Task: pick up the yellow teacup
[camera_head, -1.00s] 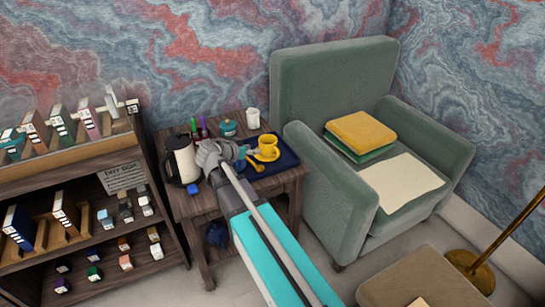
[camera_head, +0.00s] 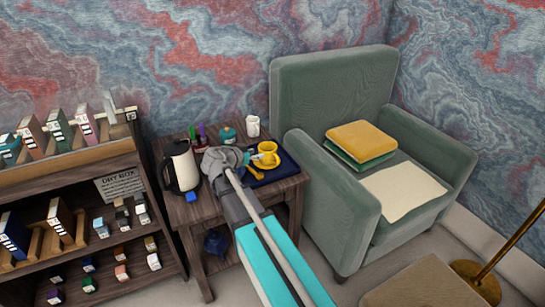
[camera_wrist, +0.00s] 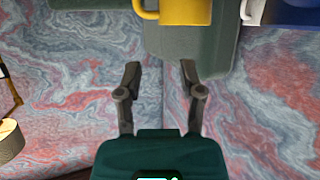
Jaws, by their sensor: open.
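The yellow teacup (camera_head: 264,147) stands on a yellow saucer (camera_head: 268,164), on a dark blue tray (camera_head: 286,166) on the small wooden side table. My gripper (camera_wrist: 160,76) is open with nothing between its two fingers. In the head view my wrist is just left of the cup, and the fingertips are hard to make out. In the wrist view the yellow cup (camera_wrist: 186,11) is cut off by the top edge, beyond the fingertips and apart from them, with its handle on the left.
A kettle (camera_head: 182,166) and a blue cube (camera_head: 191,195) stand left of my wrist. A teal pot (camera_head: 227,135) and a white mug (camera_head: 252,126) stand behind it. A yellow spoon (camera_head: 258,174) lies before the saucer. A green armchair (camera_head: 325,205) borders the table's right.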

